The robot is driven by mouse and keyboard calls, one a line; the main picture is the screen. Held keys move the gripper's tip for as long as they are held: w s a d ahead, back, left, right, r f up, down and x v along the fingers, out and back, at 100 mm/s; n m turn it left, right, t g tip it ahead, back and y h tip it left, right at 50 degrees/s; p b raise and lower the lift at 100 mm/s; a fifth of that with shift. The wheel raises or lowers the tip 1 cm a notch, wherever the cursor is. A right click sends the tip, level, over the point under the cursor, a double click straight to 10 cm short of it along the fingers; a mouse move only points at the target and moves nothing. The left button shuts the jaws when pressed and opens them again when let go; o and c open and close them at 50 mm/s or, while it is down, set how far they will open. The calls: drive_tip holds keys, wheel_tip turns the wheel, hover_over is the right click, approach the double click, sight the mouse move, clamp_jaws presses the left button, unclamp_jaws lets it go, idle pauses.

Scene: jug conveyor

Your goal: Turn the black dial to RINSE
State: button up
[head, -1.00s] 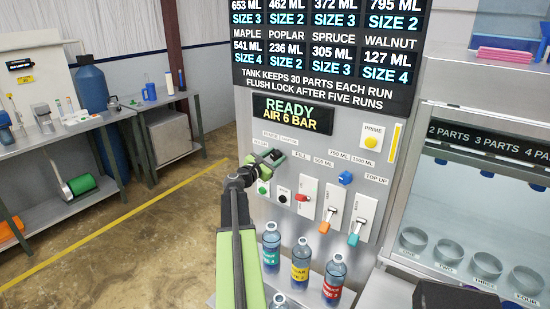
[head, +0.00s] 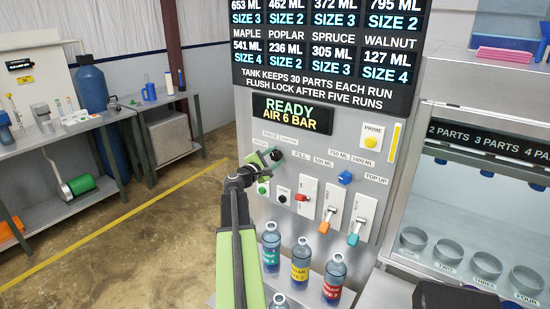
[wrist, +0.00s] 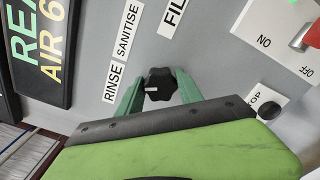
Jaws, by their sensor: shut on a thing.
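The black dial (head: 276,155) is on the grey machine panel, below the READY screen. It shows up close in the wrist view (wrist: 160,84), with a small pale mark on its left side. The RINSE label (wrist: 115,82) is to the left of the dial there, and the SANITISE label (wrist: 128,30) is above it to the left. My gripper (head: 268,162) is at the dial. In the wrist view its green fingers (wrist: 160,86) stand on either side of the dial, shut on it.
A STOP button (wrist: 267,104) and a red switch (head: 302,197) are close by on the panel. Two levers (head: 329,213) (head: 358,226) are further right. Several labelled bottles (head: 300,262) stand below. Open floor (head: 170,215) lies to the left.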

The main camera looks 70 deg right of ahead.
drive_tip(key=shift+f, duration=0.1)
drive_tip(key=o, duration=1.4)
drive_tip(key=v, duration=1.7)
drive_tip(key=shift+a, duration=0.3)
drive_tip(key=shift+w, duration=0.15)
